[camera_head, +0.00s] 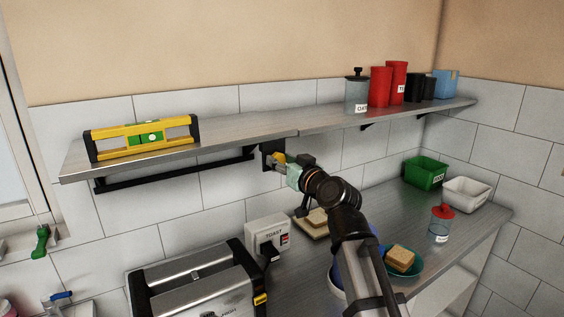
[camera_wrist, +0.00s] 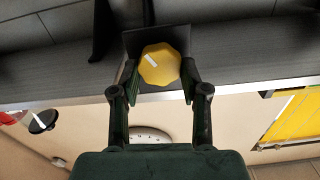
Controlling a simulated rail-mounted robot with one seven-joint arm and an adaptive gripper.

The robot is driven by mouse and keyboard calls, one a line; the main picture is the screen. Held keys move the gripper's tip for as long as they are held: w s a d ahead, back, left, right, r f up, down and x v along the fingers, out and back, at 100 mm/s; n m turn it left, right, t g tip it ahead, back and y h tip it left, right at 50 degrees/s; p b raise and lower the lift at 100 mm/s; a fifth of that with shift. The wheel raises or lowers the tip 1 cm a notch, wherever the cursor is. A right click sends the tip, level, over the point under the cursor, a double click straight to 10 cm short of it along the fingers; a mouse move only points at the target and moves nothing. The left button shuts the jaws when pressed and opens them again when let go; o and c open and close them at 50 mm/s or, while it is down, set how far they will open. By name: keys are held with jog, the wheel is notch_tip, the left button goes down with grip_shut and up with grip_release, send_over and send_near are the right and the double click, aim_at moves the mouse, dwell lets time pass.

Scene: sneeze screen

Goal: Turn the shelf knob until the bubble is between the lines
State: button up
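The yellow knob (camera_head: 278,158) sits on a dark plate under the shelf (camera_head: 225,137). My gripper (camera_wrist: 160,78) is at the knob, one finger on each side. A narrow gap seems to show beside the fingers; firm contact is not visible. A yellow and black spirit level (camera_head: 108,146) rests on the shelf's left part. Its green vial (camera_head: 146,139) holds a pale bubble; its exact place between the lines is too small to tell.
A jar (camera_head: 356,94), red canisters (camera_head: 380,87), black containers and a blue box (camera_head: 446,83) stand on the shelf's right part. Below are a toaster (camera_head: 195,285), a TOAST box (camera_head: 268,236), a green bin (camera_head: 425,173) and a white bin (camera_head: 466,194).

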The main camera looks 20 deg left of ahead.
dwell(0.4)
jog(key=m, duration=0.3)
jog(key=shift+w+m+b, duration=0.1)
jog(key=shift+m+b, duration=0.2)
jog(key=shift+m, duration=0.1)
jog(key=m, duration=0.3)
jog(key=shift+w+d+r+m, duration=0.1)
jog(key=shift+m, duration=0.2)
jog(key=m+p, duration=0.1)
jog(key=m, duration=0.2)
jog(key=shift+w+m+p, duration=0.1)
jog(key=shift+m+p, duration=0.25)
jog(key=shift+m, duration=0.05)
jog(key=shift+w+m+p, duration=0.1)
jog(key=shift+m+p, duration=0.7)
jog(key=shift+m, duration=1)
jog(key=shift+o, duration=0.3)
jog(key=o, duration=1.1)
jog(key=shift+s+f, duration=0.2)
